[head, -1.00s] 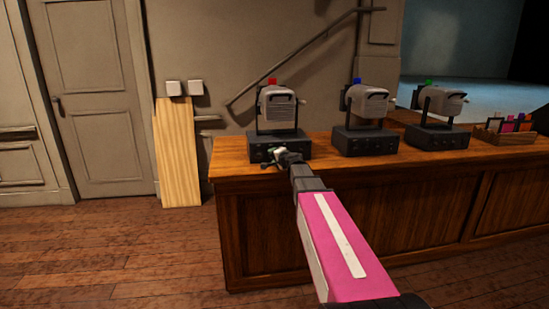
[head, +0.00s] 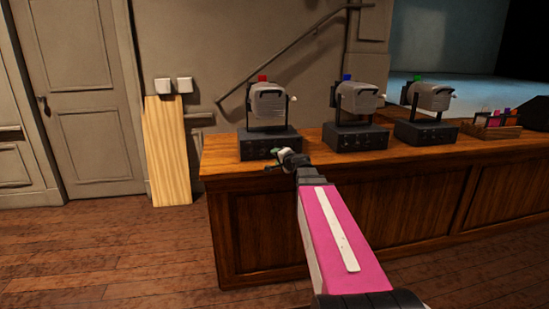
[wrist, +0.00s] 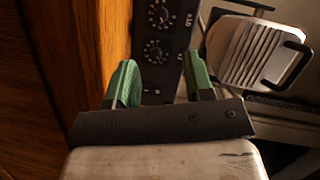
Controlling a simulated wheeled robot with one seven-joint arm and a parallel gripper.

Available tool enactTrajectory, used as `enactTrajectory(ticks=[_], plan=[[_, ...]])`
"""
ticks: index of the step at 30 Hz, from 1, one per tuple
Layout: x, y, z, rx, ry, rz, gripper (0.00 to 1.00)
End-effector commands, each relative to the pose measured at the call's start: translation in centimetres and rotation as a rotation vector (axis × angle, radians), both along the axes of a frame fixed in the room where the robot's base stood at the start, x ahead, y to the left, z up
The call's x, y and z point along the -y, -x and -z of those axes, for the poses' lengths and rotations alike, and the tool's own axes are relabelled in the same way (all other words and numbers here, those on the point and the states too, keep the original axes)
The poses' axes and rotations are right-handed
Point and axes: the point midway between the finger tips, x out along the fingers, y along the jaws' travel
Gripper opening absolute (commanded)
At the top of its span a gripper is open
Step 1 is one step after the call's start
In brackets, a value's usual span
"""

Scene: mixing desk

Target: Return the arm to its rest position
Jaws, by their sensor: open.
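My arm reaches forward over the front edge of the wooden desk (head: 330,215) in the head view. My gripper (head: 272,162) is at its end, in front of the base of the left lamp unit (head: 268,105), which has a red marker on top. In the wrist view, my gripper (wrist: 160,82) shows two green fingers standing apart with nothing between them. Beyond the fingers is the black base with knobs (wrist: 160,45) of a lamp unit. The ribbed lamp head (wrist: 258,55) shows at the right. I cannot tell whether the fingers touch the base.
A middle lamp unit (head: 358,110) with a blue marker and a right one (head: 428,110) with a green marker stand on the desk. A small wooden rack (head: 492,130) is farther right. A pale board (head: 168,150) leans against the wall. The floor left of the desk is clear.

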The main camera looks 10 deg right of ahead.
Motion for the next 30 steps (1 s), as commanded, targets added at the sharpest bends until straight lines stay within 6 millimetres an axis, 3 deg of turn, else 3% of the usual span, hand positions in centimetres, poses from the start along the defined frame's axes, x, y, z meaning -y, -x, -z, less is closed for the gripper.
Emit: enactTrajectory(ticks=[7,11,17,22,27,30], plan=[[-0.1,0.0,0.2,-0.003,0.006,-0.005,0.48],[-1.4,1.0,1.9,-0.038,0.058,-0.051,0.48],[-5.1,5.2,9.0,-0.194,0.27,-0.229,0.48],[-7.4,11.0,16.5,-0.395,0.498,-0.417,0.48],[-7.6,17.9,23.1,-0.635,0.737,-0.592,0.48],[-6.8,21.6,25.8,-0.77,0.861,-0.669,0.48]])
